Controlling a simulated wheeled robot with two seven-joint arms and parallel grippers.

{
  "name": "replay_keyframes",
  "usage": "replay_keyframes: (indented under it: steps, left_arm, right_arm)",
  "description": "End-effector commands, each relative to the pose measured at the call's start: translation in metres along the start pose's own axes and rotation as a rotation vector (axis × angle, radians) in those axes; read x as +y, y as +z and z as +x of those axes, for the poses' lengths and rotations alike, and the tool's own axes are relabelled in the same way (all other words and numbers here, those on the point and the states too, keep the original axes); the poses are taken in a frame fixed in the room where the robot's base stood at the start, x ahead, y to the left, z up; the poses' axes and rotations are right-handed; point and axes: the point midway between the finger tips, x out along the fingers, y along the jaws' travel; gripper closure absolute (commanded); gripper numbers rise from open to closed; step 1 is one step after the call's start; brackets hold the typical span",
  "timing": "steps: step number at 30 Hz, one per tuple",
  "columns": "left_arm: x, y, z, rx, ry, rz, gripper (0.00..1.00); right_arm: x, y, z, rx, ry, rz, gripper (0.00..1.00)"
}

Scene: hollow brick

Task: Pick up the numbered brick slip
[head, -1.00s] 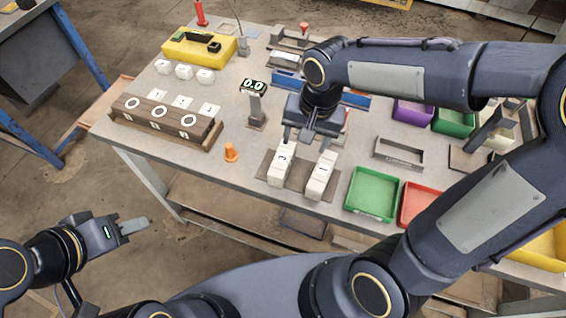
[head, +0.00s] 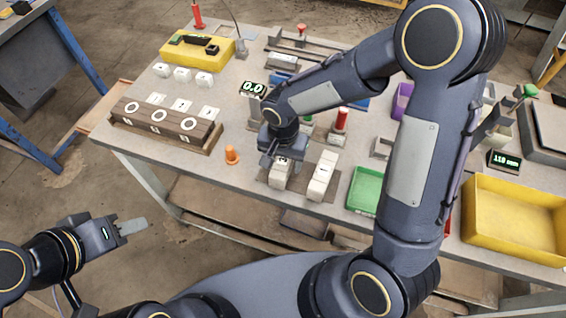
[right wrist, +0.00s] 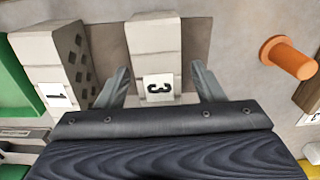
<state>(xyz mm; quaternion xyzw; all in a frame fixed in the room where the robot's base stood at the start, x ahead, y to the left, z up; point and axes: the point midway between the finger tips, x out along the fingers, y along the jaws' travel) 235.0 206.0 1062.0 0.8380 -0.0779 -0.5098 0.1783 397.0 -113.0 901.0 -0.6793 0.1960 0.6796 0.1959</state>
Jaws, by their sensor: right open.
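Two stacks of pale bricks stand side by side on a brown mat (head: 302,188). The left stack (head: 281,174) carries a label "3" and the right stack (head: 322,174) a label "1". In the right wrist view the "3" brick (right wrist: 153,45) lies between my fingers, and the "1" brick (right wrist: 45,62), with dark holes in its side, is left of them. My right gripper (head: 283,162) is open above the left stack, its fingers (right wrist: 162,85) on either side of the "3" brick with gaps. My left gripper (head: 135,226) hangs off the table, empty; its jaw gap is unclear.
A green bin (head: 364,188) is to the right. A dark wooden block with white rings (head: 158,128) and several white pieces lie left. A display reading 0.0 (head: 253,89) stands behind.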

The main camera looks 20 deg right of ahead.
Motion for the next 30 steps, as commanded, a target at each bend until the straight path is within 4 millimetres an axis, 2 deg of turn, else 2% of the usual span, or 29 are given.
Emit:
replay_keyframes:
  steps: [5,18,26,30]
  left_arm:
    - [0.0,0.0,0.0,0.0,0.0,0.0,0.64]
    - [0.0,0.0,0.0,0.0,0.0,0.0,0.64]
    - [0.0,0.0,0.0,0.0,0.0,0.0,0.64]
    - [0.0,0.0,0.0,0.0,0.0,0.0,0.64]
  right_arm:
    - [0.0,0.0,0.0,0.0,0.0,0.001,0.38]
    - [0.0,0.0,-0.001,0.001,-0.001,0.001,0.94]
    - [0.0,-0.001,-0.002,0.001,-0.001,0.001,0.94]
    - [-0.001,-0.001,-0.011,0.003,-0.002,0.003,0.94]
